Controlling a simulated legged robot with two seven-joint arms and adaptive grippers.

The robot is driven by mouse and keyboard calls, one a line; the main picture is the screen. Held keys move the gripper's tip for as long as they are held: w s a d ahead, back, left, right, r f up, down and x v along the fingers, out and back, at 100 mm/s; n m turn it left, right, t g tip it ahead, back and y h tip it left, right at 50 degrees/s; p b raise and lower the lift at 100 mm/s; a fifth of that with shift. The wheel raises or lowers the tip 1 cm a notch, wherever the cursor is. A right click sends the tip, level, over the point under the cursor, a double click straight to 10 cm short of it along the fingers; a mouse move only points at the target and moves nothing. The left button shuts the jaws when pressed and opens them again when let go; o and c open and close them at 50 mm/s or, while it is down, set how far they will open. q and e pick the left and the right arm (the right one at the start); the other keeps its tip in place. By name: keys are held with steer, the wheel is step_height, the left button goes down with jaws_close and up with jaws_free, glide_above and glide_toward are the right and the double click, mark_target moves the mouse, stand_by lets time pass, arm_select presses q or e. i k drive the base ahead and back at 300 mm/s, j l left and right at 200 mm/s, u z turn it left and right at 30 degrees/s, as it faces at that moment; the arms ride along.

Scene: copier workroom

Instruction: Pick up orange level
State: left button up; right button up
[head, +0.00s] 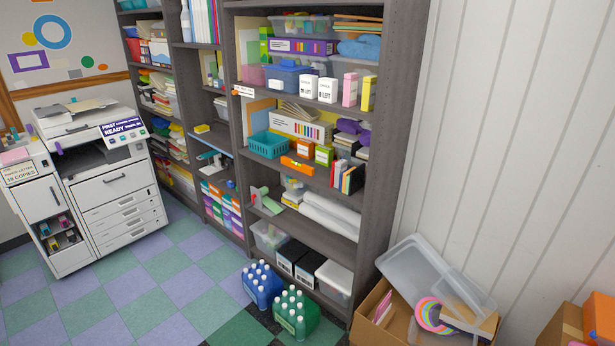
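An orange level (297,165) lies on the middle shelf of the tall grey shelving unit in the head view. It sits near the front edge, with a small light green-yellow spot at its centre. A teal basket is to its left, and small green and red boxes are to its right and behind it. Nothing visible covers it. Neither of my grippers shows in the head view.
The shelving unit (385,130) holds bins, boxes and a teal basket (268,144). Blue bottles (262,284) and green bottles (297,314) stand on the floor before it. A cardboard box (372,318) is at lower right. A copier (105,180) stands left; checkered floor (165,290) between is clear.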

mark_target(306, 169)
steer(key=i+l, duration=0.1)
steer(key=i, duration=0.25)
steer(key=i+l+u, duration=0.15)
steer(key=i, duration=0.15)
steer(key=z, duration=0.55)
steer(key=i+j+z, duration=0.2)
steer(key=j+z, duration=0.25)
steer(key=i+j+z, duration=0.1)
steer(key=j+z, duration=0.85)
steer(key=i+j, duration=0.05)
steer(key=j, duration=0.05)
